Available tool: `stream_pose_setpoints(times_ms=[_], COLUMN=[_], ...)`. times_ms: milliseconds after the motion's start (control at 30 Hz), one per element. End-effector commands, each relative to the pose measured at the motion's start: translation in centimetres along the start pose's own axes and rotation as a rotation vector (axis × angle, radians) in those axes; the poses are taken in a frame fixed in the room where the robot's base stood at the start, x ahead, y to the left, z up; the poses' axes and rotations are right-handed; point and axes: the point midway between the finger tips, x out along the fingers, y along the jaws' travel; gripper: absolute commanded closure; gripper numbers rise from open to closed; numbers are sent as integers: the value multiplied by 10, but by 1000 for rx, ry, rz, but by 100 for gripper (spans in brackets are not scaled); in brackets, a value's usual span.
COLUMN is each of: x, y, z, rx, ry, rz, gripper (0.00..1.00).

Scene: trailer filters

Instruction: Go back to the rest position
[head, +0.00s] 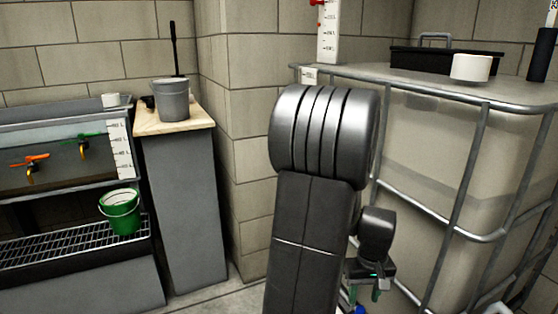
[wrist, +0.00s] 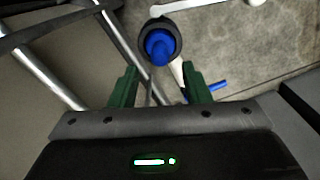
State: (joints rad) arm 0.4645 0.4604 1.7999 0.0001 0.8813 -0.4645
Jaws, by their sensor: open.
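My gripper (wrist: 160,70) has two green fingers standing apart in the wrist view, with nothing visible held between them. In the head view my gripper (head: 366,288) is low beside the caged tank (head: 440,165), partly hidden by my arm. A round dark fitting with a blue centre (wrist: 160,45) lies just beyond the fingertips in the wrist view. I cannot tell whether the fingers touch it. A blue lever-like piece (wrist: 218,87) shows right of the right finger.
The tank's metal bars (head: 455,195) stand close on the right. A white cup (head: 471,68) and a black tray (head: 446,60) are on top. On the left are a grey bucket (head: 171,102) on a wooden-topped pedestal (head: 173,126) and a green bucket (head: 121,214) on a grating (head: 60,246).

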Motion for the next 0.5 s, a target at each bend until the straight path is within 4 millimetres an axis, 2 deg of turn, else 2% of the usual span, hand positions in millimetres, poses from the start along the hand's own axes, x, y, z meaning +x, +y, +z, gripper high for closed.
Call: stream_pose_setpoints(times_ms=[33,333,367,400,500], x=[16,76,57,46,33], y=[0,0,0,0,0], z=[1,0,-1,-1,0], rx=[0,0,0,0,0], ry=[-3,-2,3,4,3], rz=[-1,-1,2,2,1], gripper=[57,57,57,57,57])
